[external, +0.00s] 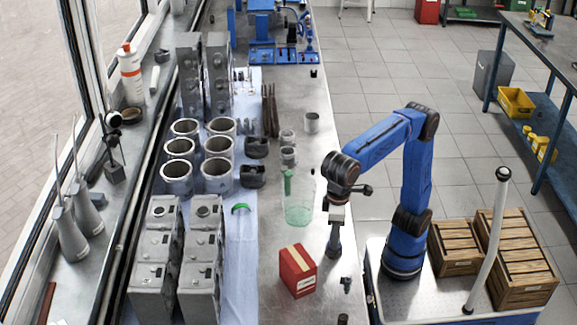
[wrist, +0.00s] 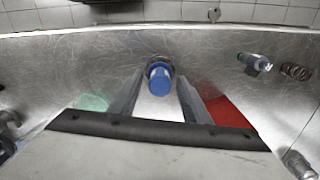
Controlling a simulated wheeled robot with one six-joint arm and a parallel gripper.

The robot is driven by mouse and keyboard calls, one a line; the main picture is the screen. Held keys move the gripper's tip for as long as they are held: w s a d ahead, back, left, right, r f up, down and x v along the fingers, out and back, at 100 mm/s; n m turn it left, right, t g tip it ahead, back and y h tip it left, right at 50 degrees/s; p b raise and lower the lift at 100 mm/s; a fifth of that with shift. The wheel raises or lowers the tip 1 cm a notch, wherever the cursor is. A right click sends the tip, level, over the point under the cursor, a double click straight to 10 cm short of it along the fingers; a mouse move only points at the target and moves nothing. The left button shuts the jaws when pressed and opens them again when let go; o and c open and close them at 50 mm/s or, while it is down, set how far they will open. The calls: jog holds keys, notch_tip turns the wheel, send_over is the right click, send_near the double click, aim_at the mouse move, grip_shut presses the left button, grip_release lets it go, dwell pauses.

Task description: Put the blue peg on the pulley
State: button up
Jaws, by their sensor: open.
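My gripper (external: 333,250) points down at the metal bench, between the green glass and the red box. In the wrist view its two fingers (wrist: 157,98) are apart, with a blue peg (wrist: 159,77) showing between their tips. A dark, brownish rounded rim shows just behind the peg; I cannot tell if it is the pulley. I cannot tell whether the fingers touch the peg. The external view hides the peg behind my gripper. I cannot pick out the pulley for certain in either view.
A green glass (external: 298,212) stands left of my gripper and a red box (external: 297,270) stands in front-left. A metal cylinder with a blue end (wrist: 254,62) and a spring (wrist: 296,71) lie to the right in the wrist view. The bench edge is close.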

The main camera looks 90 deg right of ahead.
notch_tip(320, 180, up, 11)
dwell(0.4)
jog(key=shift+d, duration=0.1)
jog(key=s+d+f+t, duration=0.15)
jog(key=d+f, duration=0.25)
jog(key=d, duration=0.6)
jog(key=s+d+f, duration=0.3)
jog(key=d+f, duration=0.1)
jog(key=d, duration=0.7)
jog(key=s+d+f+n+t, duration=0.1)
jog(key=s+d+f, duration=0.6)
jog(key=d+f, duration=0.5)
jog(key=s+d+f+t, duration=0.2)
jog(key=s+d+f, duration=0.5)
jog(key=d+f, duration=0.4)
notch_tip(320, 180, down, 3)
jog(key=shift+s+d+f+n, duration=0.1)
jog(key=shift+s+d+n, duration=0.3)
